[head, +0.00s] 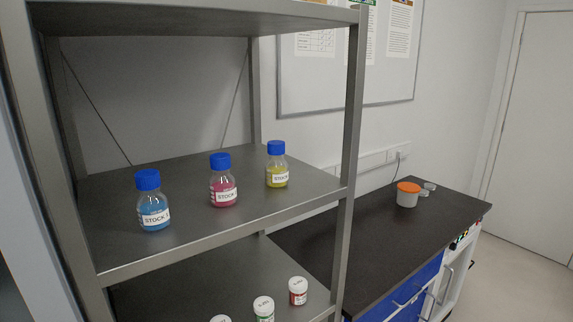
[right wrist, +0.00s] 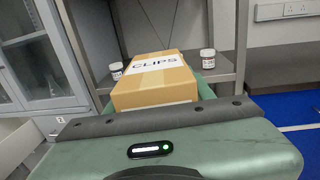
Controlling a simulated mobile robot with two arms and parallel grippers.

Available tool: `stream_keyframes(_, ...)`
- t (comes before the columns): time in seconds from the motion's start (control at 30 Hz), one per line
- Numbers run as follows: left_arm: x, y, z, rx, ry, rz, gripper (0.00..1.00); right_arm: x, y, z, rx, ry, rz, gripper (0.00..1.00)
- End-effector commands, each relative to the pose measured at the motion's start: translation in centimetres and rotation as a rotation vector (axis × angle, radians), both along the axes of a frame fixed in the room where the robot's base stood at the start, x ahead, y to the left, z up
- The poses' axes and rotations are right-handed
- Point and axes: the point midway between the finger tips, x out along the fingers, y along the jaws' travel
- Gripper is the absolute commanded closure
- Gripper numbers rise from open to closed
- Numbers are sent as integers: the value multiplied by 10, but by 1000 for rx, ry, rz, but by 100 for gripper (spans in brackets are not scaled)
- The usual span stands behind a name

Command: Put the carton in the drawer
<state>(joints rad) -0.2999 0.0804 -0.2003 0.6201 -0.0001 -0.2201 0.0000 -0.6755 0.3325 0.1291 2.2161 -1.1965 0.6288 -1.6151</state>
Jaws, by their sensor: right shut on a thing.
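The carton (right wrist: 157,80) is a brown box with a white label reading CLIPS, seen in the right wrist view. My right gripper (right wrist: 155,104) is shut on it, with its green body filling the lower part of that view. The fingers are mostly hidden by the carton. In the head view, blue drawer fronts (head: 412,288) are under the dark bench top at right. I cannot tell from here whether a drawer is open. Neither gripper nor the carton shows in the head view, and my left gripper is in neither view.
A metal shelf rack (head: 220,250) stands close at left, with blue, pink and yellow stock bottles (head: 223,185) above small jars (head: 298,291). An orange-lidded tub (head: 407,195) stands on the bench (head: 345,240). A glass-fronted cabinet (right wrist: 45,50) shows in the wrist view.

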Motion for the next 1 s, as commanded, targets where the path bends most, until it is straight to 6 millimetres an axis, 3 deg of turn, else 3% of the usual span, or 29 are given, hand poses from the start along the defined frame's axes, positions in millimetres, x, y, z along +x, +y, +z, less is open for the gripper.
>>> stream_keyframes(0.17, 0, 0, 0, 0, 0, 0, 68, -30, -1, -4, 1, 6, -15, 92)
stream_keyframes(0.8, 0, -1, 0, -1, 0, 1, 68, 7, -23, 30, 11, 1, -635, 92)
stream_keyframes(0.97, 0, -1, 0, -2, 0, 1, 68, 11, -31, 33, 5, 1, -741, 92)
stream_keyframes(1.0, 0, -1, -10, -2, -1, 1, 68, 10, -31, 23, 0, -1, -732, 92)
